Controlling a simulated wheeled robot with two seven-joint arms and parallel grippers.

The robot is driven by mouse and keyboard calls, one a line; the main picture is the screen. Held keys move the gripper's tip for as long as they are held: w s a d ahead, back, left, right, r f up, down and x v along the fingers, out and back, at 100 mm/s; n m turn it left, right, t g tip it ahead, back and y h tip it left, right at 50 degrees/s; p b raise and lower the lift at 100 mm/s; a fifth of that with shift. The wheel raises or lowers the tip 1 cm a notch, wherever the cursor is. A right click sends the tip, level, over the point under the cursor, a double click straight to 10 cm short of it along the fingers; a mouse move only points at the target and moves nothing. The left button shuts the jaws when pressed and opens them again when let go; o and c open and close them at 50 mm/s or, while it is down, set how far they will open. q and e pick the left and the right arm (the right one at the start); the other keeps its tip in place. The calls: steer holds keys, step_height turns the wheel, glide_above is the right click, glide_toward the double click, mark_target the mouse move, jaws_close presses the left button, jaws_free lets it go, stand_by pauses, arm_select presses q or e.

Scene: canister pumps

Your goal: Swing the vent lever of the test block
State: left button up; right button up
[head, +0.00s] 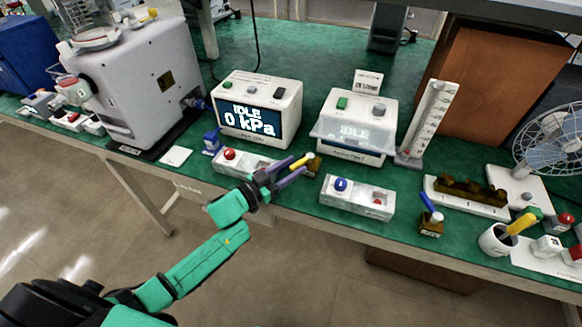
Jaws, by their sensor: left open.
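A small brass block (313,167) with a yellow lever (302,161) sits near the front edge of the green bench; I take it as the test block with its vent lever. The lever points left, toward my left gripper (299,166). My left gripper is open, and its two fingers reach right, with their tips at the lever. The lever's end appears between the fingertips; I cannot tell whether they touch it. The gripper hides part of the grey block with a red button (230,155). My right gripper is out of view.
Behind stand a display box reading IDLE 0 kPa (258,110) and a covered second box (352,125). A grey block with a blue knob (357,198) lies to the right. Another brass block with a blue lever (431,222) and a white cup (496,240) stand farther right.

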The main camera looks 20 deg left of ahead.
arm_select(q)
jaws_close()
stand_by(1.3)
